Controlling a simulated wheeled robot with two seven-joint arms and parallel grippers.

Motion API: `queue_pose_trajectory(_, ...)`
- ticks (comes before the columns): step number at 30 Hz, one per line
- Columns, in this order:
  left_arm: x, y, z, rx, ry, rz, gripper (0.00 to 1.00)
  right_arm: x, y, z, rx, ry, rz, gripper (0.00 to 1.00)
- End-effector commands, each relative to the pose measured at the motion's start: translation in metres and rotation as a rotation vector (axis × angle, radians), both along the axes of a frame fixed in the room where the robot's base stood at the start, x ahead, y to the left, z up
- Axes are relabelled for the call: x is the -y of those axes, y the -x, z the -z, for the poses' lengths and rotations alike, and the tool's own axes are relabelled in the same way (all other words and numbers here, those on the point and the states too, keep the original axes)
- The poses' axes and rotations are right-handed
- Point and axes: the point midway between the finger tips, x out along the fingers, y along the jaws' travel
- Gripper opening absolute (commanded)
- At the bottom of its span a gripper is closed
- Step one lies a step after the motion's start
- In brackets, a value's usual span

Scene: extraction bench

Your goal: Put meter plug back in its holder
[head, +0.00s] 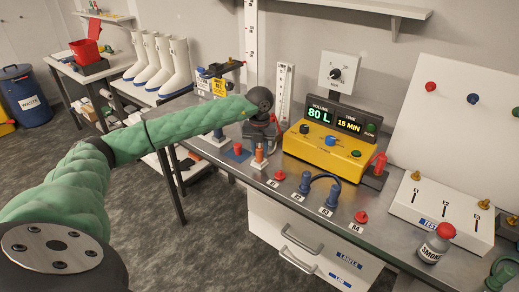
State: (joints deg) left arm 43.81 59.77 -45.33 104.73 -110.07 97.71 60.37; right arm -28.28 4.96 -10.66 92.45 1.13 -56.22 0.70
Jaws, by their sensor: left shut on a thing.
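My left gripper (261,136) is over the left part of the bench, left of the yellow meter box. It is shut, and the small orange plug (259,154) shows right under its fingers. The plug looks upright over a small pale base (259,164); I cannot tell whether it touches it. The yellow meter box (325,147) has a display reading 80 L and 15 MIN. A red upright piece (380,160) stands on a dark base at its right. My right gripper is not in view.
Blue plugs (305,183) joined by a dark cable stand at R2 and R3, between red knobs at R1 and R4. A white switch box (440,212) and a red-topped can (435,246) are at the right. A blue pad with a red piece (237,150) lies left of the gripper.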

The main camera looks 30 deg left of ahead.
Motion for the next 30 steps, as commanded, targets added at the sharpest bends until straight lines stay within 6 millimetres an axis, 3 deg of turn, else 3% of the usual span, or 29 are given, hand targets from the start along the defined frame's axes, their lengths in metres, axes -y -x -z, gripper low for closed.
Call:
queue_pose_trajectory(14,0.0000,0.0000,0.0106,0.000,0.000,0.000,0.00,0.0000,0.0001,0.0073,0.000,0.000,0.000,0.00)
queue_pose_trajectory(15,0.0000,0.0000,0.0105,0.000,0.000,0.000,0.28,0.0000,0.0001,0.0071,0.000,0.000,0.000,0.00)
queue_pose_trajectory(19,0.0000,0.0001,0.0101,0.000,0.000,0.000,0.51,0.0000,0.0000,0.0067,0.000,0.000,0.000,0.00)
queue_pose_trajectory(30,-0.0002,-0.0004,0.0055,0.001,0.000,0.000,0.51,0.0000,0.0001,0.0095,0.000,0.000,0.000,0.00)
